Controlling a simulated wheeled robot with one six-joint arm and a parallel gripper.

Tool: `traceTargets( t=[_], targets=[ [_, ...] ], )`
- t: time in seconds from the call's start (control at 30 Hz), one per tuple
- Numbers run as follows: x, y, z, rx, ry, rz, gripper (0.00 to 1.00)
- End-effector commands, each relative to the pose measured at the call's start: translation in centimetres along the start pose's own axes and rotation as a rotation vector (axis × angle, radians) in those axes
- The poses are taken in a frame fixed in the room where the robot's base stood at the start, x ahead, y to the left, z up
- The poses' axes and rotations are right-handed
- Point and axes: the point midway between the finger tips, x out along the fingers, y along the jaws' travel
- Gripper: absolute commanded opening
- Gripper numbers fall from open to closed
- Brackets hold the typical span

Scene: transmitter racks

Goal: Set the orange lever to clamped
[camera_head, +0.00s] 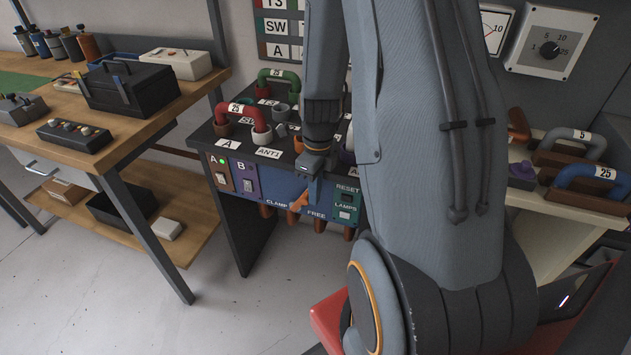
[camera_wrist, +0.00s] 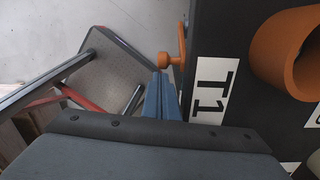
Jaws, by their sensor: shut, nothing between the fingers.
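The orange lever (camera_head: 299,201) is on the blue front panel of the dark bench, between the labels CLAMP (camera_head: 276,203) and FREE (camera_head: 316,215). It seems to slant down to the left, but my gripper partly hides it, so its exact setting is unclear. My gripper (camera_head: 312,182) points down just in front of the panel, its fingers shut and empty. In the wrist view the blue fingers (camera_wrist: 160,97) are together close to the round knob of the orange lever (camera_wrist: 166,59). I cannot tell whether they touch.
The bench top carries a red handled link (camera_head: 243,109), a green one (camera_head: 279,75) and several sockets; a large orange ring (camera_wrist: 289,55) shows in the wrist view. A wooden workbench (camera_head: 136,128) stands left, a pale table (camera_head: 560,206) right.

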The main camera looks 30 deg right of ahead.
Motion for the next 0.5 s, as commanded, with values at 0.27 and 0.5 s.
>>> traceTargets(
  t=[0.27,0.5],
  targets=[
    [1.7,0.0,0.0,-0.001,0.000,0.000,0.00],
    [1.7,0.0,0.0,-0.001,0.000,-0.001,0.00]
  ],
)
